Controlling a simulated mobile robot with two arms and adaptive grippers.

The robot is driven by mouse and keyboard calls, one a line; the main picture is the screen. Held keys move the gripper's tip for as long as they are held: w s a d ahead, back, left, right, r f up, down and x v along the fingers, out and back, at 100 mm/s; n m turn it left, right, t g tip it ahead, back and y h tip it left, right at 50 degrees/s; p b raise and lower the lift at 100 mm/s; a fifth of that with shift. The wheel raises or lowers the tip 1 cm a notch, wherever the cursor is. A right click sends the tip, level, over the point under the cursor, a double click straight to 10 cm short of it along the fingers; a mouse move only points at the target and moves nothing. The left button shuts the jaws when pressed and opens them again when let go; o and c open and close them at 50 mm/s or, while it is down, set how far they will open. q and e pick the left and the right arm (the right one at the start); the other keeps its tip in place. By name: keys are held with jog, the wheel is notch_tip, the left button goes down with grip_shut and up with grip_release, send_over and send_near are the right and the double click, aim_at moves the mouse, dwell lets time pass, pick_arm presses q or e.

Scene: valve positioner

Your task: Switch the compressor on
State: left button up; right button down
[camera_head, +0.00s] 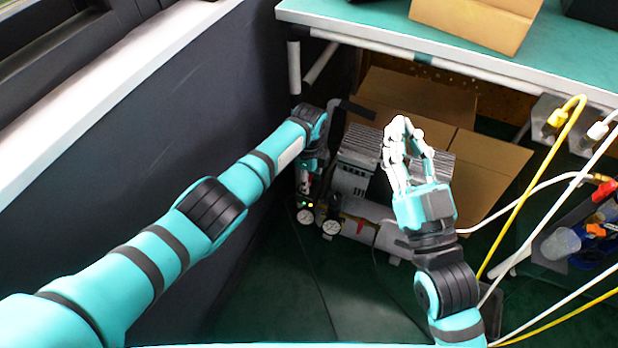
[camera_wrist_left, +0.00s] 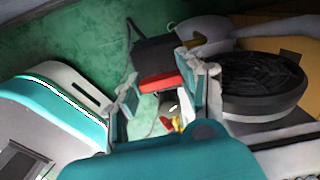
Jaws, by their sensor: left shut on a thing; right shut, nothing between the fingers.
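The compressor (camera_head: 352,181) stands on the green floor under the bench, with a pale tank and two round gauges at its front left. My left gripper (camera_head: 311,170) reaches down at the compressor's left end, partly hidden by its own wrist. In the left wrist view my left gripper (camera_wrist_left: 165,90) has its fingers at both ends of a red switch (camera_wrist_left: 160,82) on a dark box (camera_wrist_left: 155,55), and is shut on it. Whether the switch is up or down I cannot tell. My right gripper (camera_head: 403,140) is shut and empty, in front of the compressor's right part.
A cardboard box (camera_head: 485,172) stands open behind the compressor. The bench (camera_head: 380,32) overhangs it, and a dark wall panel (camera_head: 225,80) is close on the left. Yellow and white hoses (camera_head: 533,190) hang at the right. The floor in front is mostly clear.

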pick_arm(q)
jog(key=shift+w+m, duration=0.1)
jog(key=shift+m, duration=0.3)
jog(key=o, duration=1.2)
notch_tip(320, 180, up, 12)
